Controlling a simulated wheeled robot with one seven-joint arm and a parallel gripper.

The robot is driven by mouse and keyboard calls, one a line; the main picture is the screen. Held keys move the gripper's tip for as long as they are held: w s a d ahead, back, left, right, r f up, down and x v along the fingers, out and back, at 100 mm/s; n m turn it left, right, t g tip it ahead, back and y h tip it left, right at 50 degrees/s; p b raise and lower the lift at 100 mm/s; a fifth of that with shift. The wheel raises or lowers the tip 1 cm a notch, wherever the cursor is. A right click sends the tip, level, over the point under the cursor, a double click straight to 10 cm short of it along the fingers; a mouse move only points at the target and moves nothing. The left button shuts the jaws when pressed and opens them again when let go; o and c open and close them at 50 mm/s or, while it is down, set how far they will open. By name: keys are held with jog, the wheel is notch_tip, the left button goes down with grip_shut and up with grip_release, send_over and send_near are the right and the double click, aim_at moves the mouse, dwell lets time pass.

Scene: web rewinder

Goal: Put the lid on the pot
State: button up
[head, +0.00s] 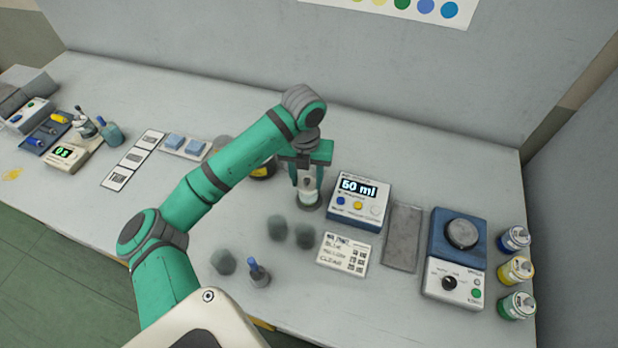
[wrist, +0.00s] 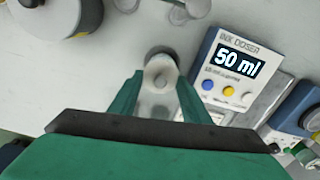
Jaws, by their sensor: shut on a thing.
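My gripper (head: 308,182) points down over the middle of the bench, left of the ink doser. In the wrist view its two green fingers (wrist: 160,82) are closed on a small whitish round piece with a pale knob (wrist: 161,76). I cannot tell whether this piece is the lid alone or a small lidded pot. A dark grey round rim (wrist: 160,52) shows just beyond it, close to the bench top; whether they touch is unclear. A larger grey round pot with a yellow side (wrist: 60,14) is at the upper left; in the head view my arm partly hides it.
The ink doser (head: 359,200) stands close to the right of my gripper, its display reading 50 ml in the wrist view. Several grey cups (head: 277,227) and a label card (head: 343,254) are in front. A blue mixer (head: 456,255) and capped bottles (head: 516,270) stand farther right.

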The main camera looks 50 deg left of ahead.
dwell(0.4)
jog(key=o, duration=1.6)
jog(key=shift+w+r, duration=0.1)
jog(key=shift+d+r, duration=0.1)
jog(key=shift+r, duration=3.3)
jog(key=shift+c, duration=0.5)
grip_shut()
